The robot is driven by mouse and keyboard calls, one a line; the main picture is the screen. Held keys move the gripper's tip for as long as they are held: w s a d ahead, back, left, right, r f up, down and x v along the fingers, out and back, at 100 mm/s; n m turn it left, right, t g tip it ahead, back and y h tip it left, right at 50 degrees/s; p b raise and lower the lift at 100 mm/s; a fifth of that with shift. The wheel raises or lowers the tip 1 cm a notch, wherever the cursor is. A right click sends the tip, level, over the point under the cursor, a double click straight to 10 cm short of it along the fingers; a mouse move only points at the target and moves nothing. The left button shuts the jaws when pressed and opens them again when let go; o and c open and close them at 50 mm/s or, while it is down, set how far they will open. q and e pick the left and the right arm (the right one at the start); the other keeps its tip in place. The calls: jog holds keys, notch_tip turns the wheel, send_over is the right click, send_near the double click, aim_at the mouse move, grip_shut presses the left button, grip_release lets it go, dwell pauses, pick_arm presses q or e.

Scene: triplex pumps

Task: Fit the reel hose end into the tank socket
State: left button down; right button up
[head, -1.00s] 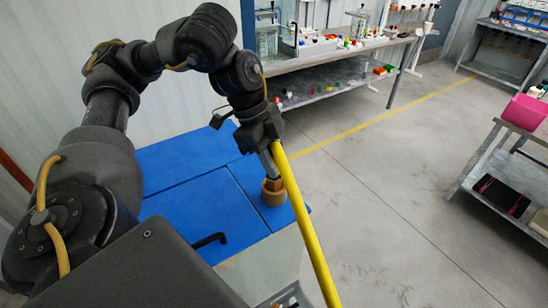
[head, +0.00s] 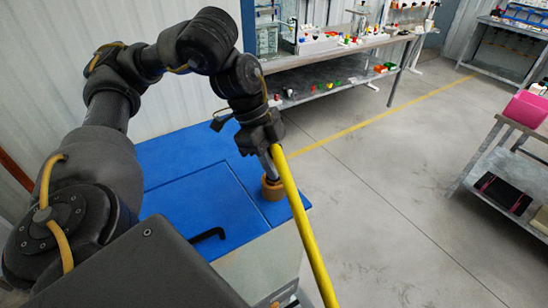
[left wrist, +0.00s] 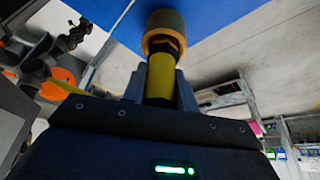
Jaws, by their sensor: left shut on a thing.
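My left gripper (head: 268,150) is above the right end of the blue tank top (head: 205,190). It is shut on the yellow hose (head: 303,228), which runs down to the lower right in the head view. The brown tank socket (head: 272,188) stands on the tank top just below the gripper. In the left wrist view, the hose end (left wrist: 160,75) sits between the fingers and points at the round socket (left wrist: 164,22). A dark collar shows between them. The hose end looks close to the socket and roughly in line. I cannot tell whether it has entered. My right gripper is out of view.
A black handle (head: 208,235) sticks up from the tank top's front. A workbench (head: 340,50) with small parts stands at the back, and a shelf table with a pink bin (head: 525,108) at the right. The grey floor between is clear.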

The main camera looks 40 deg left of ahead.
pick_arm(q)
jog(key=shift+f, duration=0.25)
jog(key=c, duration=1)
grip_release()
jog(key=shift+r, duration=0.1)
jog(key=p+v, duration=0.2)
jog(key=v, duration=0.8)
jog(key=shift+s+a+r+p, duration=0.1)
jog(key=shift+a+r+p, duration=0.1)
jog(key=shift+r+p, duration=0.15)
jog(key=shift+f, duration=0.1)
